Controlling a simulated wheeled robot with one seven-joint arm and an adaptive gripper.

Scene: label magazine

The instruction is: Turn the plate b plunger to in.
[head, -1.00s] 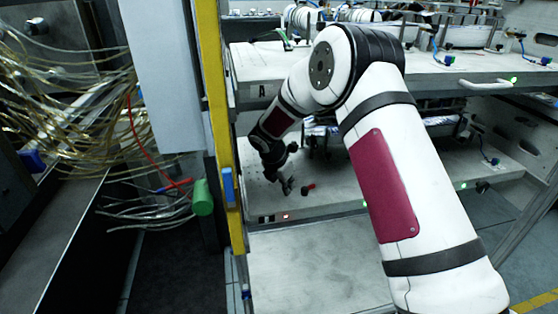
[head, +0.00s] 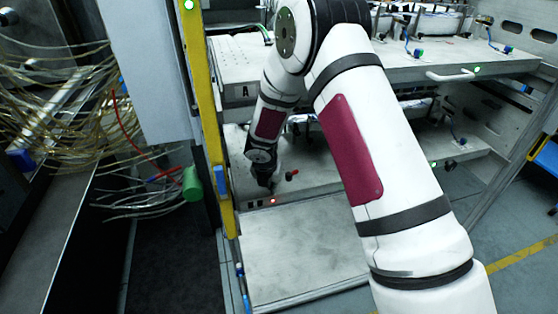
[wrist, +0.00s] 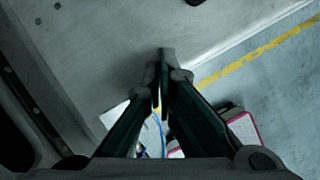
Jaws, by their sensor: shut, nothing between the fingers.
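A small red-handled plunger (head: 291,174) stands on the lower plate (head: 320,178), below the upper plate marked A (head: 235,92). I take the lower plate for plate b; I cannot read a letter on it. My gripper (head: 269,184) is just left of the plunger in the head view, low over the plate's front edge, with a gap between them. In the wrist view my gripper (wrist: 163,58) has its fingers together and empty. A dark piece at the top edge there may be the plunger; I cannot tell.
A red light (head: 272,200) shows on the lower plate's front edge; a green light (head: 477,69) shows on the upper plate. A yellow post (head: 208,110) stands close left of my arm. A bare pale panel (head: 300,255) lies below.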

